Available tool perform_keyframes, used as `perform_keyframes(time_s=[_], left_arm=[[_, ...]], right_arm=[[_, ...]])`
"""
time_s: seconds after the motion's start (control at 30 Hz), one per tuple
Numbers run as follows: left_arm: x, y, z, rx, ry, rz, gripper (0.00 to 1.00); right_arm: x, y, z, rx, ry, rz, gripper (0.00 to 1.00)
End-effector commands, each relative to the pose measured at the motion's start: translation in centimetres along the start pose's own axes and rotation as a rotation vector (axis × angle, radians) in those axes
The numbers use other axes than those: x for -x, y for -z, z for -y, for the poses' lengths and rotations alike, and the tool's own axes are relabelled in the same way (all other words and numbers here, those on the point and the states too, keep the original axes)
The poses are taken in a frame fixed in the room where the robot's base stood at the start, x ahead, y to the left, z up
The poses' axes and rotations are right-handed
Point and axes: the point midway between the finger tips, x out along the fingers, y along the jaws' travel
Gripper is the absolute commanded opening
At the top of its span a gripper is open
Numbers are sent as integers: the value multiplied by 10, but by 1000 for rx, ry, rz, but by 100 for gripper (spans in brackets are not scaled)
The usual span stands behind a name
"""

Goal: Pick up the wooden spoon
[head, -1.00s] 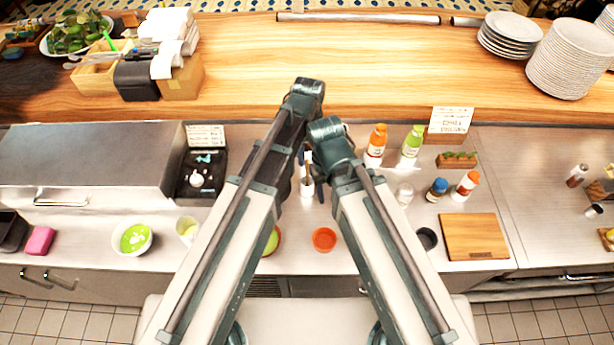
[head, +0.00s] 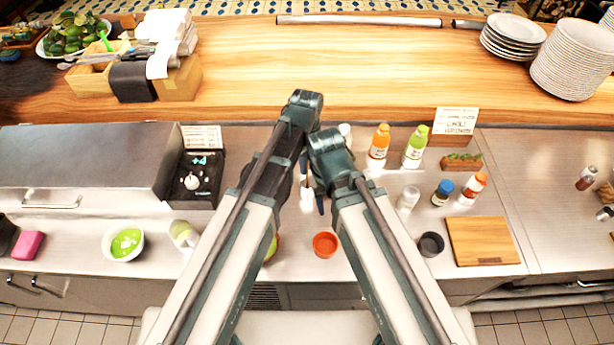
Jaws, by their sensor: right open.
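A white cup (head: 307,200) stands on the steel counter in the narrow gap between my forearms. A thin brown handle, which looks like the wooden spoon (head: 304,181), rises from it; most of the spoon is hidden. My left gripper (head: 302,161) is mostly hidden behind my own arm links, just above the cup, and I cannot see its jaw opening. My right gripper (head: 320,203) shows as a dark finger beside the right side of the cup. It is open and appears to hold nothing; whether it touches the cup is unclear.
An orange bowl (head: 325,244) sits just in front of the cup. Right of my arms are sauce bottles (head: 378,146), a dark cup (head: 431,244) and a cutting board (head: 481,240). A white bowl (head: 123,242) stands left. The raised wooden counter (head: 380,70) lies behind, its middle clear.

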Motion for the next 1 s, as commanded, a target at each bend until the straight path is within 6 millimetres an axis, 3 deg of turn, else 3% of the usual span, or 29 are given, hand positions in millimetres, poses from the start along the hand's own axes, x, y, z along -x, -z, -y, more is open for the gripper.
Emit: perform_keyframes(time_s=[0.1,0.63,1.0], left_arm=[[0,0,0,0,0,0,0],[4,0,0,0,0,0,0],[43,0,0,0,0,0,0]], right_arm=[[0,0,0,0,0,0,50],[4,0,0,-1,0,0,50],[43,-2,-4,-8,2,0,50]])
